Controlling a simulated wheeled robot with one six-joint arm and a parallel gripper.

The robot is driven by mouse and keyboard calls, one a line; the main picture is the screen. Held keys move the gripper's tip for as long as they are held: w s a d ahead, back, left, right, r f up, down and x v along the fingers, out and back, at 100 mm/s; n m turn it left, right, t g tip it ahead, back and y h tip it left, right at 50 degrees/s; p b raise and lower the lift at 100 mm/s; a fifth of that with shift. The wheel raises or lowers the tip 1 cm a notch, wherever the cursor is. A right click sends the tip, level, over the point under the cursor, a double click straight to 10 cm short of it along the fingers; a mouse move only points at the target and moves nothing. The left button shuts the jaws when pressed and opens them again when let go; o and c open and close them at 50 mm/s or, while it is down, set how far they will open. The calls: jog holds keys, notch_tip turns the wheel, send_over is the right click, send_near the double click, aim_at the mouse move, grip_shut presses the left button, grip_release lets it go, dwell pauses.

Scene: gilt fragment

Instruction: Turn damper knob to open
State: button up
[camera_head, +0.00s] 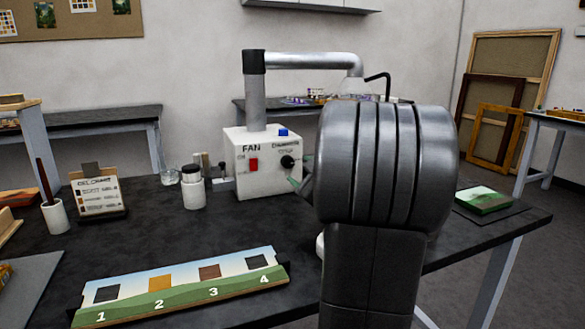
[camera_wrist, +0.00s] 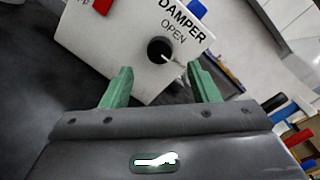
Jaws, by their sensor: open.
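The damper knob (camera_head: 287,161) is a round black knob on the front of a white fan box (camera_head: 262,183), below a damper label. In the wrist view the black knob (camera_wrist: 159,50) has a white pointer line that points down and right, away from the word OPEN above it. My gripper (camera_wrist: 160,82) has two green fingers, spread apart, one on each side below the knob. The fingers look empty and do not touch the knob. In the head view my grey arm hides most of the gripper; a green fingertip shows beside the box.
A red switch (camera_head: 253,164) and a blue button (camera_head: 283,132) are on the box. A metal duct (camera_head: 310,61) rises above it. A white jar (camera_head: 194,190) stands left, and a numbered painted panel (camera_head: 180,285) lies in front. A small green painting (camera_head: 483,199) lies right.

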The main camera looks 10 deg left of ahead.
aim_at(290, 164)
jog(key=x, duration=0.5)
jog(key=shift+w+a, duration=0.2)
jog(key=shift+w, duration=0.05)
jog(key=c, duration=1)
